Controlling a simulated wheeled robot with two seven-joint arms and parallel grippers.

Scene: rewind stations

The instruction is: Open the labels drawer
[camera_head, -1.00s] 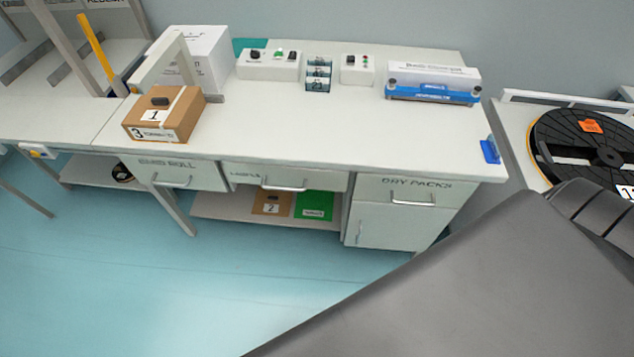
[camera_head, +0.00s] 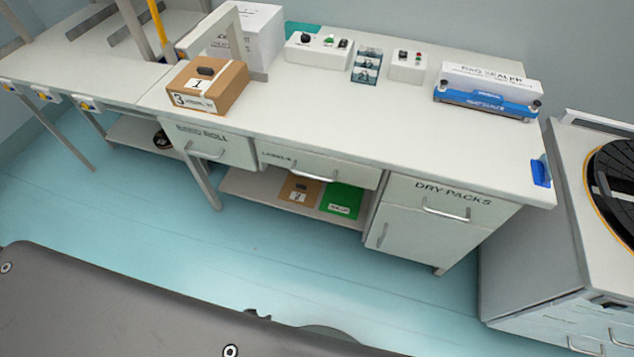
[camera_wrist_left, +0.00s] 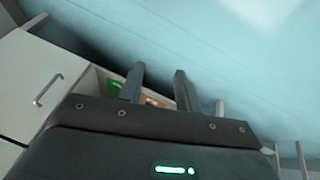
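The labels drawer (camera_head: 345,173) is in the middle of the white workbench in the head view, between the band roll drawer (camera_head: 212,145) and the dry packs drawer (camera_head: 480,206). Its front looks flush with the bench, and its bar handle (camera_head: 313,177) is unobstructed. My left gripper shows in the left wrist view (camera_wrist_left: 157,72), fingers apart with nothing between them. The shelf boxes appear beyond its fingers, and it touches no handle. I cannot make out the labels drawer in the wrist view. My right gripper is not in view.
A brown carton (camera_head: 208,86), control boxes and a blue-and-white bag sealer (camera_head: 487,90) stand on the bench (camera_head: 330,115). Below are a brown box and a green box (camera_head: 341,200) on a shelf. Another cabinet (camera_head: 540,240) stands at right. The floor in front is clear.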

